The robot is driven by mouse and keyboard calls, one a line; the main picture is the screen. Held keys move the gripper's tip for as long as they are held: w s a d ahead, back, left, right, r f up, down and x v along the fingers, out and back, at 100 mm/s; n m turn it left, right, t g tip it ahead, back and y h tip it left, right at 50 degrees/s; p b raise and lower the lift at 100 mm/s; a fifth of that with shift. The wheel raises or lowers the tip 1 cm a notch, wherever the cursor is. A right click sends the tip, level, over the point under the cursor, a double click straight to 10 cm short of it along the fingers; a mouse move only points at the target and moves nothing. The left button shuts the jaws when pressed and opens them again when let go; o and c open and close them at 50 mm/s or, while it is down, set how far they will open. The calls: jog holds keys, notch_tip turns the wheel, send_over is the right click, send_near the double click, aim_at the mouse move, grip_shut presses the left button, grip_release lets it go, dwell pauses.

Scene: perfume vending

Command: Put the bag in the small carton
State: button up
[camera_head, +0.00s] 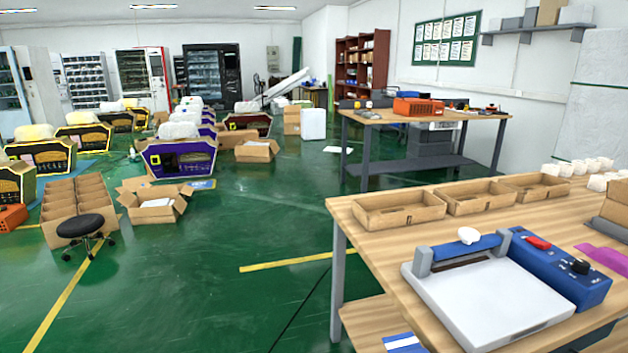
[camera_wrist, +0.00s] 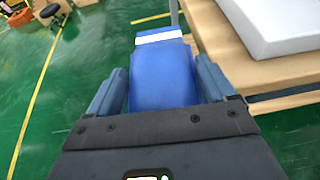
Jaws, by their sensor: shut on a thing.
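My gripper (camera_wrist: 162,82) is shut on a blue bag (camera_wrist: 162,62) with a white band near its far end. The bag lies between the two fingers, in front of the table edge, over the green floor. Its blue and white end also shows at the bottom of the head view (camera_head: 404,343), in front of the near table; my gripper is out of that view. Three small open cartons stand in a row on the near table: left (camera_head: 400,221), middle (camera_head: 482,206) and right (camera_head: 536,195). They are apart from the bag.
A white and blue sealing machine (camera_head: 490,303) takes up the front of the near wooden table (camera_head: 372,252). White lumps (camera_head: 593,166) and a purple sheet (camera_head: 606,257) lie to the right. The green floor left of the table is clear nearby.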

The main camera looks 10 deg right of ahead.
jog(key=w+a+f, duration=0.4)
jog(key=a+f, duration=0.1)
jog(key=a, duration=0.1)
jog(key=shift+w+a+f, duration=0.25)
jog(key=shift+a+f, duration=0.05)
jog(key=shift+a, duration=0.05)
jog(key=shift+w+a+r, duration=0.1)
jog(key=shift+w+r, duration=0.05)
